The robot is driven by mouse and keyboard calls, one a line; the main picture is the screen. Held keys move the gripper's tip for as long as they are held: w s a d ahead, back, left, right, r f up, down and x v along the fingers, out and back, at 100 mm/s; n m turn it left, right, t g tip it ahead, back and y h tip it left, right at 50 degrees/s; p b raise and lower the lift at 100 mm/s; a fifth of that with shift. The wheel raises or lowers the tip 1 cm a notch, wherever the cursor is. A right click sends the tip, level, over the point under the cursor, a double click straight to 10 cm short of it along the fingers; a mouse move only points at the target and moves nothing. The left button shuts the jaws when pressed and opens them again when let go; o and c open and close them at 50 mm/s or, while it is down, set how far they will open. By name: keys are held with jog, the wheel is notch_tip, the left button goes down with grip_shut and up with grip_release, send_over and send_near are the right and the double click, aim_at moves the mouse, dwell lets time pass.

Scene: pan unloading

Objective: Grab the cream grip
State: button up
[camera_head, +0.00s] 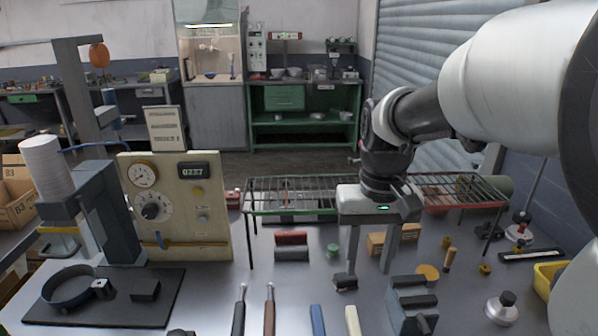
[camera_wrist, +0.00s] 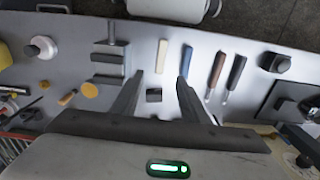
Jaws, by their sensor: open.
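The cream grip (camera_head: 353,320) lies on the metal table at the bottom edge of the head view, where its near end is cut off. It also shows in the wrist view (camera_wrist: 161,54), short and pale, just past the fingertips and between their lines. My gripper (camera_head: 369,271) points down over the table with its fingers apart and nothing between them. It is farther back than the cream grip in the head view. The fingers also show in the wrist view (camera_wrist: 160,77), apart from the grip.
A blue grip (camera_head: 317,320) lies close left of the cream one, with brown (camera_head: 269,309) and black (camera_head: 239,310) handled tools beyond. A grey stepped block (camera_head: 411,303) stands to the right. A small dark block (camera_wrist: 153,95) is below my fingers. A wire rack (camera_head: 290,195) stands behind.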

jog(key=b, duration=0.2)
send_over(354, 322)
jog(key=f, duration=1.2)
jog(key=shift+s+d+f, duration=0.25)
jog(key=shift+s+f, duration=0.05)
jog(key=shift+s, duration=0.1)
jog(key=shift+w+a+f+b, duration=0.1)
jog(key=shift+w+f+b, duration=0.1)
jog(key=shift+f, duration=1.15)
jog(key=shift+w+a+f+b, duration=0.1)
jog(key=shift+w+f+b, duration=0.1)
jog(key=shift+f, duration=1.15)
grip_shut()
